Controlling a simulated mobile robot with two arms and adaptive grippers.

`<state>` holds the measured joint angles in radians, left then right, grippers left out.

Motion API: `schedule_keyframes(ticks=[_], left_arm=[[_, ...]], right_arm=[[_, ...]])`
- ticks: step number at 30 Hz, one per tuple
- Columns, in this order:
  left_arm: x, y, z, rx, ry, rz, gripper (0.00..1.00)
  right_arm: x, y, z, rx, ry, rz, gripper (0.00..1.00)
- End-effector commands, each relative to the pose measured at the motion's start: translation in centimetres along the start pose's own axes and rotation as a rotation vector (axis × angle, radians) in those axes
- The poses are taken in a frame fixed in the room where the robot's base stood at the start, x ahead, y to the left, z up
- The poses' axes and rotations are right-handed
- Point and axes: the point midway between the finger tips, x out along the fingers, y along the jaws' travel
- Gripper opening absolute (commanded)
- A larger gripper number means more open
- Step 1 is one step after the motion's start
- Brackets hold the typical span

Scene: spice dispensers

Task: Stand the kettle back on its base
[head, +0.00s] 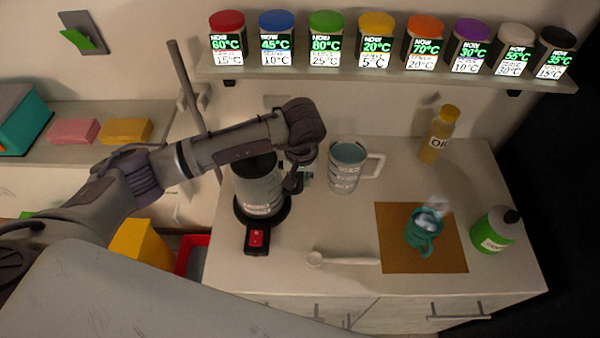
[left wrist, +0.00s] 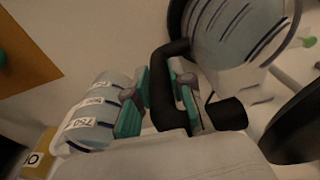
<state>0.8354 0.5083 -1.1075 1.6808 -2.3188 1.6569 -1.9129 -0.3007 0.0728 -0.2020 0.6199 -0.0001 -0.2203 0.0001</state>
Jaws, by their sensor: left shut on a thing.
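The kettle (head: 259,188), grey-white with a dark lid, is upright over its round black base (head: 279,216), which has a red switch at its front. My left gripper (head: 297,178) is at the kettle's right side. In the left wrist view, the teal-padded fingers of the left gripper (left wrist: 160,92) are shut on the kettle's black handle (left wrist: 166,70), with the kettle body (left wrist: 235,30) beyond. I cannot tell whether the kettle touches the base or hovers just above it. My right gripper is not in view.
A measuring jug (head: 346,178) stands close to the right of the gripper. A white spoon (head: 345,260) lies in front. A teal mug (head: 420,235) stands on a brown mat (head: 395,260). An oil bottle (head: 438,135) and a green bottle (head: 495,230) stand right. A shelf of dispensers (head: 390,75) hangs above.

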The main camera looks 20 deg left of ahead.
Motion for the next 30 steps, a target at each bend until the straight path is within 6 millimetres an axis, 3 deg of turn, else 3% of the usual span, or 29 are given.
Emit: schedule_keyframes(ticks=[14, 15, 18, 30], left_arm=[[0.64, 0.04, -0.05, 0.001, 0.005, 0.000, 0.00], [0.64, 0.03, 0.06, 0.001, 0.001, -0.001, 0.29], [0.62, 0.03, 0.07, 0.001, 0.001, -0.001, 0.45], [0.09, 0.05, 0.00, 0.001, 0.001, 0.001, 0.47]], right_arm=[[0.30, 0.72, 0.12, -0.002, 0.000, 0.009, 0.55], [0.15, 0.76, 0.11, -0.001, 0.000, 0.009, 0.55], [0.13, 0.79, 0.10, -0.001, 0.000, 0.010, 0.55], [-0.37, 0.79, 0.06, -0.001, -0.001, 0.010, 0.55]])
